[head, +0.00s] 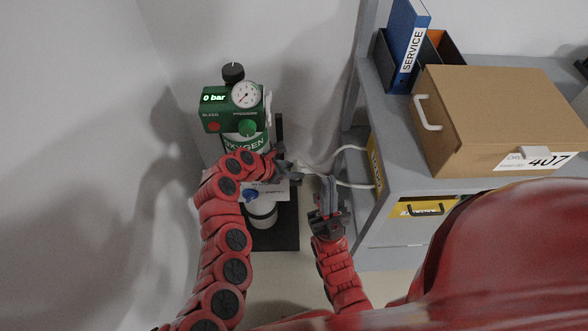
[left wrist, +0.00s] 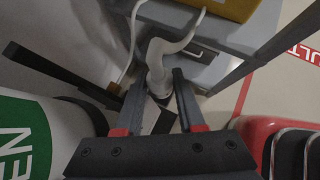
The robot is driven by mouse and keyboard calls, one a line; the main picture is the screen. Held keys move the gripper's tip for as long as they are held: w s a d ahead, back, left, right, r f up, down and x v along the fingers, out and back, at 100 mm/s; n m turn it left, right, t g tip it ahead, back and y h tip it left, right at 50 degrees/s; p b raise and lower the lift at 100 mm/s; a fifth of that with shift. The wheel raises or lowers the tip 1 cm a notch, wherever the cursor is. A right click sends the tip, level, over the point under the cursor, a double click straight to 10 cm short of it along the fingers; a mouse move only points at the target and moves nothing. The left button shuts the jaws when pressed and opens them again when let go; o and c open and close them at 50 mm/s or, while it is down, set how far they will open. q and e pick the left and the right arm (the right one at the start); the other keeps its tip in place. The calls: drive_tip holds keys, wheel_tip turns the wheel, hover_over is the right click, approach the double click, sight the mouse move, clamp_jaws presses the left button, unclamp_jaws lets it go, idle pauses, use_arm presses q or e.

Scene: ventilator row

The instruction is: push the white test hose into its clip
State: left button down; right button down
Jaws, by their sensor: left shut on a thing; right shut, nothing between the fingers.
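The white test hose (head: 345,184) runs from the side of the grey cabinet toward my left gripper (head: 292,172). In the left wrist view the hose's thick white end (left wrist: 157,62) lies between the fingertips of my left gripper (left wrist: 155,85), which is shut on it. The left gripper is beside the green-topped oxygen cylinder (head: 245,143). My right gripper (head: 328,185) is shut and empty, just right of the left one, with its fingers pointing away from me. I cannot clearly make out the clip in either view.
The cylinder carries a green regulator block (head: 222,118) with a gauge, reading 0 bar, and stands on a dark base (head: 287,235). A grey cabinet (head: 395,240) with a cardboard box (head: 500,100) and a blue binder (head: 406,40) is at the right. A wall closes the left.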

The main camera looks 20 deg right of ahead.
use_arm(q)
drive_tip(key=shift+a+f, duration=0.1)
drive_tip(key=shift+f, duration=0.05)
drive_tip(key=shift+c, duration=2.2)
unclamp_jaws()
drive_tip(key=shift+a, duration=0.1)
